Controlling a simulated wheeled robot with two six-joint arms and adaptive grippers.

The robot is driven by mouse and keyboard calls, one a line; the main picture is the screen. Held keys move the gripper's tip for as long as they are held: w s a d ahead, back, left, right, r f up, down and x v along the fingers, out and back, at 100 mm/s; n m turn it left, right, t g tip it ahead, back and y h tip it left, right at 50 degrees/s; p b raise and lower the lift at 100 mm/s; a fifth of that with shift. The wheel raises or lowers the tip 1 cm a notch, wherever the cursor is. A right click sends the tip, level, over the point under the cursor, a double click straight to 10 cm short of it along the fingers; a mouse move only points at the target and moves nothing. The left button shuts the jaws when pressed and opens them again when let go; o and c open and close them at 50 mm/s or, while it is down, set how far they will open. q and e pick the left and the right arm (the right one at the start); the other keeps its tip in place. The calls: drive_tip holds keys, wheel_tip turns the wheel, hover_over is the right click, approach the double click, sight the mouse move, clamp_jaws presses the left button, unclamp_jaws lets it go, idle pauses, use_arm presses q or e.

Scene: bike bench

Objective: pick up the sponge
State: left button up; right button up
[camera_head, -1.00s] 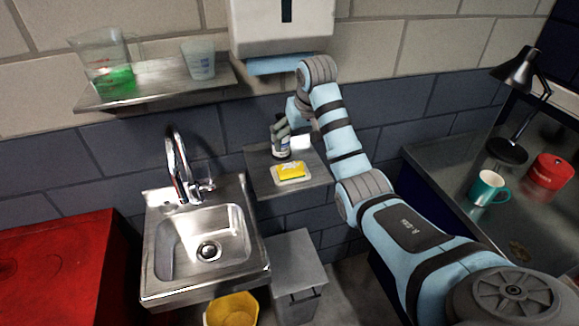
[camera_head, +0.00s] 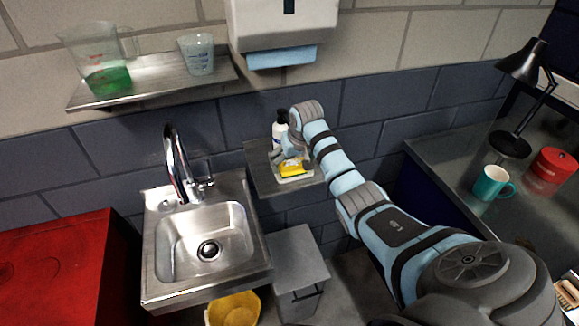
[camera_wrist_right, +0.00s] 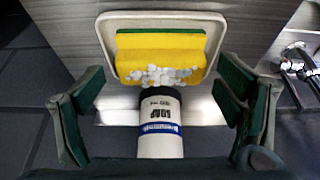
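The yellow sponge (camera_head: 291,166) with a green layer lies in a pale dish (camera_head: 296,178) on the small metal shelf beside the sink. In the right wrist view the sponge (camera_wrist_right: 160,55) lies ahead of the fingers, with small white lumps at its near edge. My right gripper (camera_head: 288,155) is low over the shelf at the sponge, partly covering it. In the wrist view its two fingers (camera_wrist_right: 160,84) are wide apart, with nothing gripped. My left gripper is not in view.
The bottle (camera_head: 279,128) stands behind the gripper on the shelf (camera_head: 258,160). A paper dispenser (camera_head: 283,28) hangs above. The sink (camera_head: 205,240) and tap (camera_head: 178,160) are to the left. A workbench with a teal mug (camera_head: 490,183) and lamp is at right.

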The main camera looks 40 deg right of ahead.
drive_tip(key=shift+s+r, duration=0.1)
drive_tip(key=shift+s, duration=0.05)
drive_tip(key=c, duration=0.7)
